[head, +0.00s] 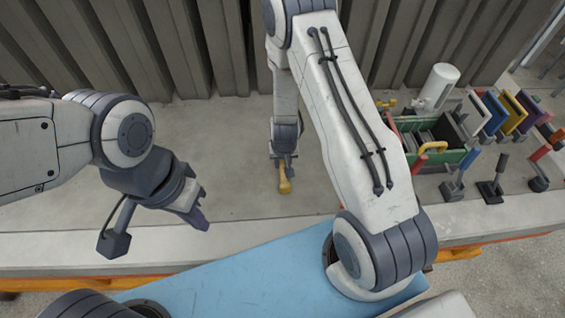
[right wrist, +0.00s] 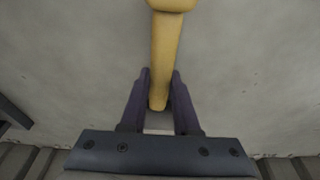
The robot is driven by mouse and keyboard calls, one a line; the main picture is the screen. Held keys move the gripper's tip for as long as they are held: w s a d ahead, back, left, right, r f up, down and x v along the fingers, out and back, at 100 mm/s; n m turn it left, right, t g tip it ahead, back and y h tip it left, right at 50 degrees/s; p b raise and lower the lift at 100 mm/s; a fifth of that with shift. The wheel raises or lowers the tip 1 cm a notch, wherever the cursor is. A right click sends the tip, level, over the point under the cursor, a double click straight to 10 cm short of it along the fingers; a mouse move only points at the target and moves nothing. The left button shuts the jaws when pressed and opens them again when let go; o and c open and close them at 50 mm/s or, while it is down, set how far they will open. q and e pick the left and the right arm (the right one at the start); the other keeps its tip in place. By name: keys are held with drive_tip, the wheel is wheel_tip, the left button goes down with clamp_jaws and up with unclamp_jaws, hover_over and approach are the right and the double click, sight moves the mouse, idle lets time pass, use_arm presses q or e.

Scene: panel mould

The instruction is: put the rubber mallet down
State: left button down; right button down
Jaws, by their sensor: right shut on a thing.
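The rubber mallet shows as a yellow handle-like piece with a wider end (head: 285,186) over the grey concrete surface (head: 235,190). In the right wrist view the yellow shaft (right wrist: 165,55) runs down between the two purple fingers and widens at the top edge, where it is cut off. My right gripper (head: 285,165) is shut on it; the fingers (right wrist: 160,95) lie on both sides of the shaft. I cannot tell whether the mallet touches the surface. My left gripper (head: 200,215) hangs near the surface's front edge, with nothing visible in it; its finger gap is not clear.
A green crate (head: 440,160) stands at the right, with a white cylinder (head: 438,84) behind it. Coloured panels (head: 512,112) and several handled tools (head: 491,190) stand further right. A ribbed wall (head: 180,45) closes the back. The concrete around the mallet is clear.

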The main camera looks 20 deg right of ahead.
drive_tip(key=c, duration=0.6)
unclamp_jaws()
drive_tip(key=shift+f, duration=0.15)
drive_tip(key=shift+c, duration=0.2)
drive_tip(key=d+p+v, duration=0.1)
drive_tip(key=p+v, duration=0.4)
drive_tip(key=v, duration=0.7)
drive_tip(key=s+a+r+n+g+y, duration=0.1)
drive_tip(key=s+a+r+n+y, duration=0.2)
drive_tip(key=a+r, duration=0.45)
drive_tip(key=s+a+r+n, duration=0.3)
drive_tip(key=s+a+r, duration=0.3)
drive_tip(key=a+r, duration=0.15)
drive_tip(key=s+r+n+g+h, duration=0.1)
drive_tip(key=s+r+n, duration=0.3)
drive_tip(key=s+r, duration=0.3)
drive_tip(key=s, duration=0.5)
drive_tip(key=shift+s+d, duration=0.25)
